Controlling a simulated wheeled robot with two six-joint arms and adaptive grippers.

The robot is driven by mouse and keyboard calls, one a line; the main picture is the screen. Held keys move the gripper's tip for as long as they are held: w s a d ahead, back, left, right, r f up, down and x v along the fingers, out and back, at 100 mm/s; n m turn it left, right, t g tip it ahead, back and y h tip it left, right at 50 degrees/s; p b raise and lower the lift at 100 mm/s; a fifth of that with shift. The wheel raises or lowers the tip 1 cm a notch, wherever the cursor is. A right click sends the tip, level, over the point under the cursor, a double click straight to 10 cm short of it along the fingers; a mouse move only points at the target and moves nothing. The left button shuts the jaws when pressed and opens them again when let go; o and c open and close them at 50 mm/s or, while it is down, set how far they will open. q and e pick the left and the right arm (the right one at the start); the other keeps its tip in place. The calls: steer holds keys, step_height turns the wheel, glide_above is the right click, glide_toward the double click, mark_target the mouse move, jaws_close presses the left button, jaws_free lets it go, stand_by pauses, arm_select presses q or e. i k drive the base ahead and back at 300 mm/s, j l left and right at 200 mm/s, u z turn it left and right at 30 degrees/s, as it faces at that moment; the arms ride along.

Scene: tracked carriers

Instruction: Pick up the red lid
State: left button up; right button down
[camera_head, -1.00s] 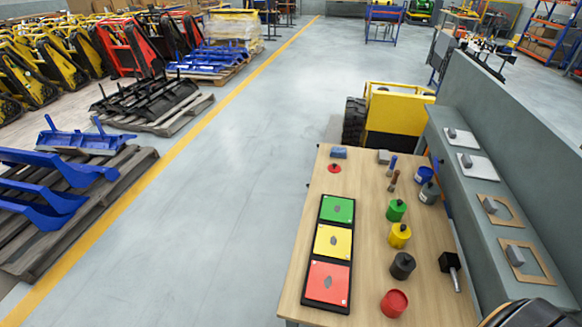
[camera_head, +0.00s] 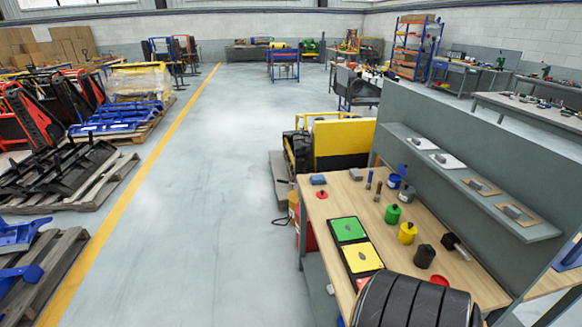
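The red lid (camera_head: 321,194), a small flat disc with a knob, lies near the far left corner of the wooden bench top (camera_head: 375,215). Neither of my grippers is in view.
A black tray (camera_head: 366,271) with green and yellow panels lies along the left side. A grey shelf (camera_head: 466,179) runs along the right. Open floor (camera_head: 230,200) lies left of the bench.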

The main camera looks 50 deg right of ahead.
mark_target(322, 195)
steer(key=i+z, duration=0.35)
steer(key=i+j+z, duration=0.2)
steer(key=i+z, duration=0.2)
steer(key=i+j+z, duration=0.35)
steer(key=i+z, duration=0.3)
steer(key=z, duration=0.2)
steer(key=i+z, duration=0.3)
steer(key=z, duration=0.2)
steer(key=i+j+z, duration=0.15)
steer(key=z, duration=0.35)
steer(key=i+j+z, duration=0.3)
steer(key=z, duration=0.2)
steer(key=i+j+z, duration=0.2)
steer(key=j+z, duration=0.25)
steer(key=i+j+z, duration=0.15)
steer(key=j+z, duration=0.2)
steer(key=z, duration=0.15)
